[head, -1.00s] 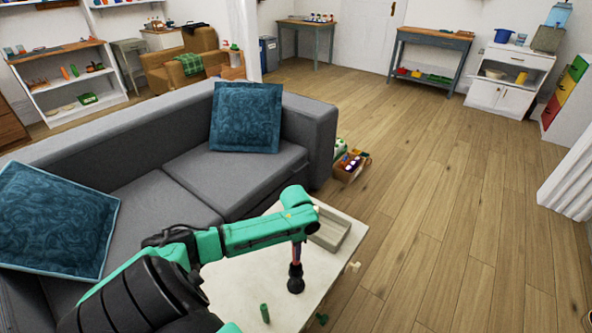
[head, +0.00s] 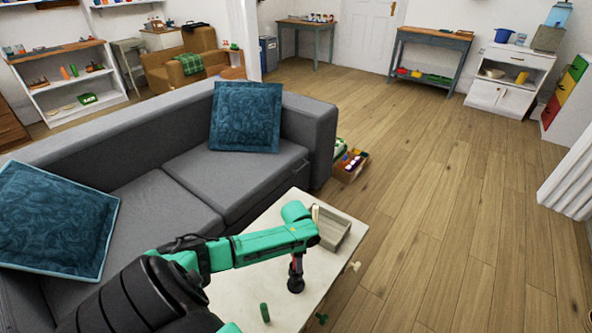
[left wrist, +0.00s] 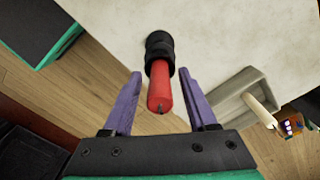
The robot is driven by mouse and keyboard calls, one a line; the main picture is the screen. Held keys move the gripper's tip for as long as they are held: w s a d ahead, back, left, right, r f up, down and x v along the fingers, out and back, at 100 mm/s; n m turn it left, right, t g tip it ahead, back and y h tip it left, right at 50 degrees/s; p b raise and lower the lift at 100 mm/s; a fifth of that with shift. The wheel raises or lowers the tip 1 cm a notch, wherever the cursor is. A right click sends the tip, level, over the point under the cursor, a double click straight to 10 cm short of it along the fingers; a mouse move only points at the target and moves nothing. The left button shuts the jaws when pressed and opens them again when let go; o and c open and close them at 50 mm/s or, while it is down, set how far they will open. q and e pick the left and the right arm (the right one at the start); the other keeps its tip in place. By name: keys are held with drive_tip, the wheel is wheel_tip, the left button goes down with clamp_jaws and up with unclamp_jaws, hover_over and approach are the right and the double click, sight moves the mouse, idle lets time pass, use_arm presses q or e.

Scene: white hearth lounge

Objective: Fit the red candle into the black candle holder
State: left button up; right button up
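The black candle holder (head: 295,284) stands on the pale table, below my left arm's wrist. It also shows in the left wrist view (left wrist: 159,47). The red candle (left wrist: 160,90) stands with its lower end in the holder's mouth; how deep it sits cannot be told. My left gripper (left wrist: 160,73) has its two purple fingers spread, one on each side of the candle, with a gap on both sides. In the head view the wrist hides most of the candle and fingers. My right gripper is not in view.
A pale tray (head: 341,239) stands at the table's far right corner, a cream stick (head: 315,214) leaning in it. A green candle (head: 265,313) stands on the table nearer me. The grey sofa (head: 165,205) borders the table's left. The wooden floor at right is clear.

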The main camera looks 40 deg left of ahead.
use_arm(q)
drive_tip(key=shift+f, duration=0.1)
drive_tip(key=shift+b, duration=0.6)
wheel_tip(320, 180, up, 14)
drive_tip(key=shift+d+f+p, duration=0.1)
drive_tip(key=shift+p, duration=1.1)
drive_tip(key=shift+s+r, duration=0.1)
drive_tip(key=shift+r, duration=0.4)
